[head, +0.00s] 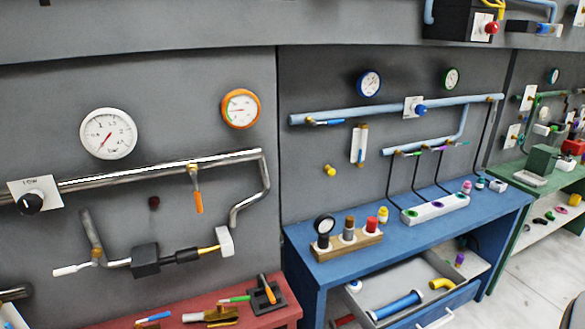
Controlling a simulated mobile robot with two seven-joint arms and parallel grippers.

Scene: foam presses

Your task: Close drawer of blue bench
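The blue bench (400,232) stands against the grey wall at the centre right of the head view. Its drawer (415,266) is pulled out toward me below the top, and its inside shows. A blue front panel (462,301) and a pale handle (437,319) are at the lower edge of the picture, partly cut off. In the drawer lie a blue cylinder (395,305), a yellow elbow piece (441,283) and a small white piece (355,287). A purple-topped piece (459,260) is near its right side. Neither of my grippers is in view.
On the bench top are a wooden block with several capped pieces (347,245) and a white holder (435,208). A red bench (190,310) stands at left, a green one (555,183) at right. Pale floor (530,280) is clear at lower right.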

